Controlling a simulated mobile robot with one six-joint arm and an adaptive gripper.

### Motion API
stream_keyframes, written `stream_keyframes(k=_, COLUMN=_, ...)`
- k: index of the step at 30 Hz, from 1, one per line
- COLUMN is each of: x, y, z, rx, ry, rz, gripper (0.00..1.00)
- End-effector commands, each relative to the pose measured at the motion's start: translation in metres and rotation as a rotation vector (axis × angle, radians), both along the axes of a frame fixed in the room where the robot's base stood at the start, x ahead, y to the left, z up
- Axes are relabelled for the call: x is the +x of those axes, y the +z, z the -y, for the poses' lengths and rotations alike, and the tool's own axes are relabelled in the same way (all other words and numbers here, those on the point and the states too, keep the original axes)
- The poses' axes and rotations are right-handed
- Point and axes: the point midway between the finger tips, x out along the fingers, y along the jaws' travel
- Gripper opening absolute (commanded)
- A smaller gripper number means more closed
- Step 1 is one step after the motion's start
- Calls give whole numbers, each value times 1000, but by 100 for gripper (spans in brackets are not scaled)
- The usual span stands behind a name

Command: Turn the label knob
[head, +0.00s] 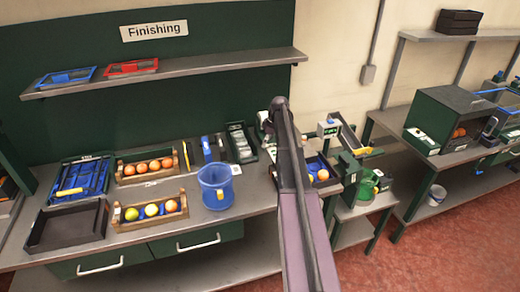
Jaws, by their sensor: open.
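I cannot make out a label knob in the head view. A small white box with a green marking (328,129) stands at the back of the bench, just right of my arm. A small grey and dark device (265,122) shows just left of my arm, partly covered by it. Whether either one carries the knob is too small to tell. My arm rises from the bottom centre and hides part of the bench. My gripper does not show; it is out of sight, perhaps behind the arm.
The bench holds a blue bucket (217,186), two wooden crates of fruit (130,181) (122,225), an empty dark tray (68,238) and a blue-lined tray (62,193). A shelf (190,71) overhangs the back. A green machine (455,112) stands on the right bench.

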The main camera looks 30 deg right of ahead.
Motion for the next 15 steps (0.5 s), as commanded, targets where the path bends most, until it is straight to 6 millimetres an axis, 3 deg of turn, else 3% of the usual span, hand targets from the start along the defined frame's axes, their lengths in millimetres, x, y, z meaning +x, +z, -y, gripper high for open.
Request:
stream_keyframes(k=7, x=-9, y=-1, z=-32, rx=-8, ry=-40, rz=-22, gripper=93)
stream_keyframes(k=15, x=-13, y=-1, z=-49, rx=-13, ry=-68, rz=-36, gripper=93)
